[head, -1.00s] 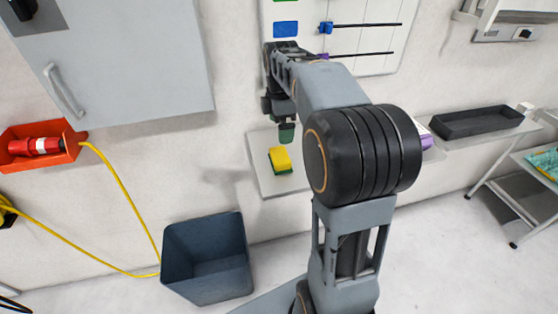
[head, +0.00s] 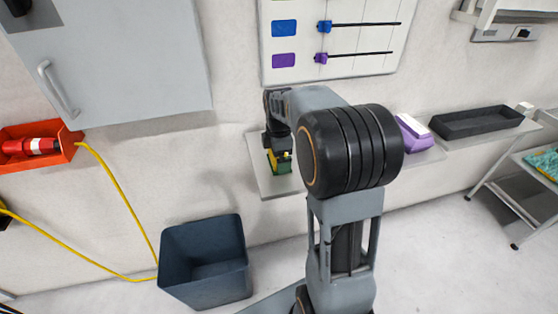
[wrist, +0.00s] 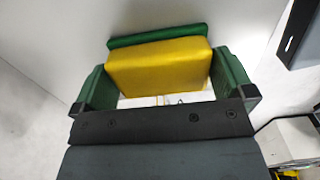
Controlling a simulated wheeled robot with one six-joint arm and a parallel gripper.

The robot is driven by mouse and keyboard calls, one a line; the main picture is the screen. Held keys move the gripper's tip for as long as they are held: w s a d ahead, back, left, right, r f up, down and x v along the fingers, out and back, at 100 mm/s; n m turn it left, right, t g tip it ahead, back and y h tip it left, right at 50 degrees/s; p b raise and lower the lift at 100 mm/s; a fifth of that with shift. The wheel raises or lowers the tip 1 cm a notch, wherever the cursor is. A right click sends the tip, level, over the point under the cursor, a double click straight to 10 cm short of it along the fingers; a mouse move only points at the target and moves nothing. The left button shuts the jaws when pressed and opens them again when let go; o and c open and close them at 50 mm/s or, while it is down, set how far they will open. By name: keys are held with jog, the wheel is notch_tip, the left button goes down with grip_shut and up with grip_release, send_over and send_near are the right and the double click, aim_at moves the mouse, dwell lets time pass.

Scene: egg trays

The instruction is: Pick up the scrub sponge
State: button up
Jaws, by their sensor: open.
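The scrub sponge (wrist: 160,66) is yellow with a green scouring side. In the wrist view it lies between the two green fingers of my gripper (wrist: 165,88), which are open on either side of it. A small gap shows at the left finger; at the right finger I cannot tell whether it touches. In the head view my gripper (head: 279,163) is down at the grey shelf (head: 282,192), and only bits of the yellow and green sponge show there, mostly hidden by the gripper.
A dark blue bin (head: 205,262) stands on the floor below left. A purple object (head: 412,134) and a black tray (head: 477,121) sit on the shelf to the right. A grey cabinet (head: 120,70) and a red holder (head: 62,153) are on the wall at left.

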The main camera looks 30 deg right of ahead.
jog(key=shift+f, duration=0.15)
jog(key=c, duration=0.6)
jog(key=shift+c, duration=0.2)
jog(key=shift+r, duration=0.5)
notch_tip(320, 180, up, 2)
jog(key=shift+r, duration=0.1)
jog(key=s+a+r, duration=0.2)
jog(key=s+r, duration=0.7)
jog(key=s, duration=0.4)
jog(key=shift+s+a+r, duration=0.4)
